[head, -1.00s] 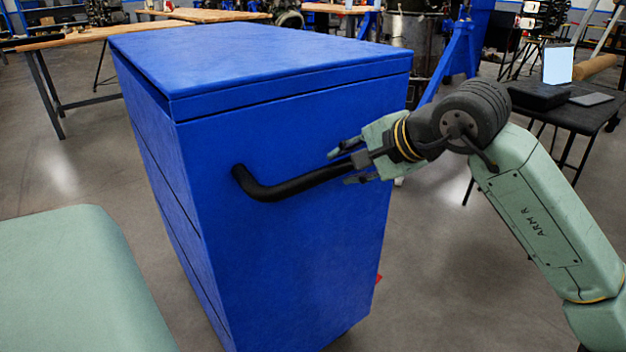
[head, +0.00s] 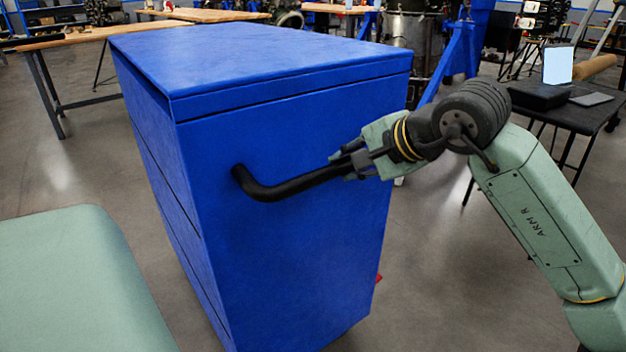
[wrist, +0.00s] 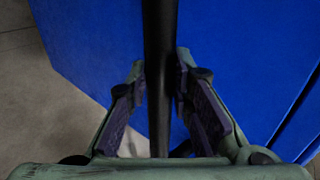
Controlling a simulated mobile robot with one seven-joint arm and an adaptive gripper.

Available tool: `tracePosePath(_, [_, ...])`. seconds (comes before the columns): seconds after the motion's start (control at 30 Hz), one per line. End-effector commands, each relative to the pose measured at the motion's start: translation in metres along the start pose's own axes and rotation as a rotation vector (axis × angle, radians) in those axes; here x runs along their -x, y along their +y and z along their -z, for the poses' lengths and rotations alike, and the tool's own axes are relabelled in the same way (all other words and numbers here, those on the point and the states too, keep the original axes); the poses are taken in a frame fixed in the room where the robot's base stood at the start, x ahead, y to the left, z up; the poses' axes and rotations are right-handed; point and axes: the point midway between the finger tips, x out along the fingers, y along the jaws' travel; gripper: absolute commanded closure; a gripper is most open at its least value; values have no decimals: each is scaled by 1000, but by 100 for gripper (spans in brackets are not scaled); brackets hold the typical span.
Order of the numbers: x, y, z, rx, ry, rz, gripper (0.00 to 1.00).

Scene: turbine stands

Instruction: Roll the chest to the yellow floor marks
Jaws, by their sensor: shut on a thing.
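The blue chest (head: 290,240) stands on the grey floor in the middle of the head view. A black bar handle (head: 295,187) juts from its near side. My gripper (head: 345,163) is shut on the right part of this handle. In the wrist view the handle (wrist: 160,60) runs between the two fingers of my gripper (wrist: 163,88), with the blue chest (wrist: 240,60) behind it. The yellow floor marks do not show in either view.
A wooden-topped table (head: 85,36) stands behind at the left. A black table (head: 570,108) with a laptop stands at the right. A blue stand (head: 455,55) rises behind the chest. Bare floor (head: 75,175) shows left of the chest.

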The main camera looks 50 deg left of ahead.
Motion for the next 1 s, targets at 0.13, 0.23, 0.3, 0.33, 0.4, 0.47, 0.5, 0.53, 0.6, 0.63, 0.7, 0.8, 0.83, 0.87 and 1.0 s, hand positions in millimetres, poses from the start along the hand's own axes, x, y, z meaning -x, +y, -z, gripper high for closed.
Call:
tracePosePath(0.13, [1, 2, 0, 0, 0, -1, 100])
tracePosePath(0.23, [6, 7, 1, -1, 2, -2, 100])
tracePosePath(0.3, [12, 13, 1, 0, 2, -3, 100])
tracePosePath(0.33, [15, 15, 0, 0, 2, -4, 100])
tracePosePath(0.4, [20, 20, 0, 0, 2, -5, 100])
tracePosePath(0.47, [25, 24, 0, 0, 1, -6, 100])
tracePosePath(0.5, [28, 26, 0, 0, 2, -6, 100])
tracePosePath(0.53, [31, 28, 0, 0, 2, -6, 100])
tracePosePath(0.6, [36, 32, 0, 0, 1, -5, 100])
tracePosePath(0.63, [38, 34, 0, -1, 2, -4, 100])
tracePosePath(0.7, [43, 38, 0, -1, 2, -4, 100])
tracePosePath(0.8, [51, 44, 1, -2, 3, -2, 100])
tracePosePath(0.83, [54, 45, 1, -2, 3, -2, 100])
tracePosePath(0.87, [56, 47, 1, -2, 2, -2, 100])
tracePosePath(1.0, [67, 57, 0, 0, 2, -4, 100])
